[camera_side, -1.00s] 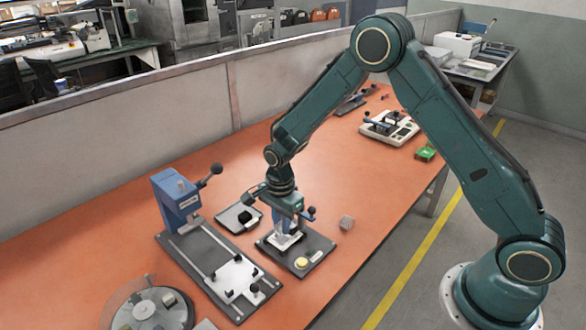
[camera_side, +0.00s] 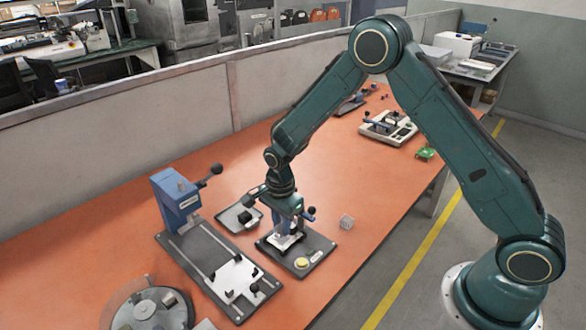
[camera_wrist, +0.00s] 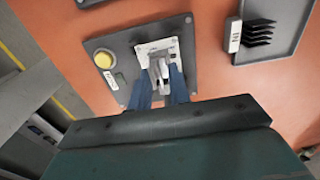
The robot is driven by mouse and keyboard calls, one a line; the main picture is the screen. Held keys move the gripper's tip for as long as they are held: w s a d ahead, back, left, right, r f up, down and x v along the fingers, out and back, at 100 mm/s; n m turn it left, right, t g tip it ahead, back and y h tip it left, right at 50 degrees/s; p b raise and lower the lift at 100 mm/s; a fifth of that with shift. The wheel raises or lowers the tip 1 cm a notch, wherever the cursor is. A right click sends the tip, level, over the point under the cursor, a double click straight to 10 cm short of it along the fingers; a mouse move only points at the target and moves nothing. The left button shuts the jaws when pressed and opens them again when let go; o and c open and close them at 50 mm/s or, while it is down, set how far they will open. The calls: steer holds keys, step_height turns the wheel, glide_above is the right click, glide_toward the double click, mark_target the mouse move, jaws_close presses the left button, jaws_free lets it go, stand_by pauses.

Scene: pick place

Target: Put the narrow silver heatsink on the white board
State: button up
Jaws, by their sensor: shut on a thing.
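The narrow silver heatsink (camera_wrist: 158,68) is between the blue fingers of my gripper (camera_wrist: 160,84) in the wrist view. My gripper (camera_side: 287,228) is shut on it, low over the dark fixture plate in the side view. The white board (camera_wrist: 144,50) lies on that plate, partly hidden behind the heatsink and fingers. It also shows as a pale patch below the gripper in the side view (camera_side: 284,242). The heatsink is over the board; I cannot tell whether its base touches it.
The dark plate (camera_side: 318,246) carries a yellow button (camera_side: 301,262). A grey tray (camera_wrist: 289,40) with a black finned part (camera_wrist: 258,32) is close by. A blue press (camera_side: 177,198) stands left. The orange table behind is mostly clear.

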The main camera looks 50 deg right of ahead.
steer(key=shift+f, duration=0.8)
stand_by(0.9)
steer(key=o, duration=0.9)
steer(key=c, duration=0.3)
steer(key=shift+r, duration=0.2)
steer(key=shift+c, duration=0.2)
steer(key=shift+r, duration=3.3)
